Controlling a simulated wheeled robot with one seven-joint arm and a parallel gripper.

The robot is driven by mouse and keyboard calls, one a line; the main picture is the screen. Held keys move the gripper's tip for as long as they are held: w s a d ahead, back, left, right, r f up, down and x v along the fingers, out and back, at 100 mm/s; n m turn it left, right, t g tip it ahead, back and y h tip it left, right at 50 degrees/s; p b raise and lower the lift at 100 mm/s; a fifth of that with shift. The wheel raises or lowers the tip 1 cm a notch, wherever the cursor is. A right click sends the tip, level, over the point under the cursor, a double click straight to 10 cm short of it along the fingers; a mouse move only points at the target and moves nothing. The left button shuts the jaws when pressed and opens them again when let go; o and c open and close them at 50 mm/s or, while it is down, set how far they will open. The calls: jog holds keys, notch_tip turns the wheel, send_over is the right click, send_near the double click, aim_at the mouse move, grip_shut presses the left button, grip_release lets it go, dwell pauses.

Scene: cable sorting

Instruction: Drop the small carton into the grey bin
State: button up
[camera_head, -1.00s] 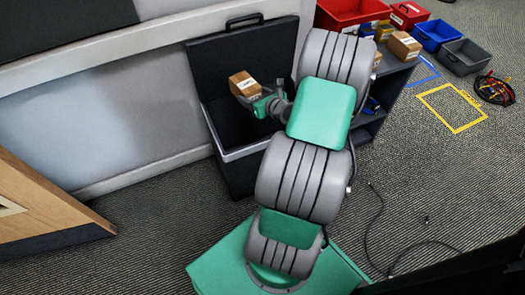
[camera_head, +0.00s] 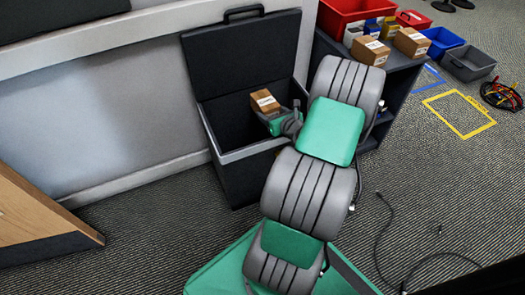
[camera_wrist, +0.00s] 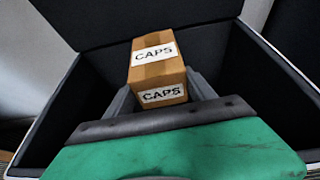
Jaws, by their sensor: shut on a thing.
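The small carton (camera_head: 265,101) is a brown box with a white label. In the wrist view the carton (camera_wrist: 158,72) reads "CAPS" on two faces. My gripper (camera_head: 275,118) is shut on it; in the wrist view its grey fingers flank the lower part of the carton. A dark grey bin (camera_head: 236,184) with a pale rim stands against the wall, its lid (camera_head: 240,58) open behind. The carton is over the bin's opening. In the wrist view the bin's rim (camera_wrist: 285,66) runs around the carton and gripper. The bin's floor is mostly hidden.
A dark shelf unit (camera_head: 397,88) right of the bin carries a red bin (camera_head: 337,16) and several cartons (camera_head: 370,50). A blue bin (camera_head: 437,41) and a smaller grey bin (camera_head: 468,62) stand beyond it. A loose cable (camera_head: 384,235) lies on the carpet at right.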

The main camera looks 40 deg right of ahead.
jog(key=shift+r, duration=0.1)
jog(key=o, duration=1.6)
jog(key=shift+c, duration=0.2)
jog(key=p+v, duration=0.3)
jog(key=v, duration=0.4)
jog(key=shift+s, duration=0.35)
jog(key=shift+a, duration=0.1)
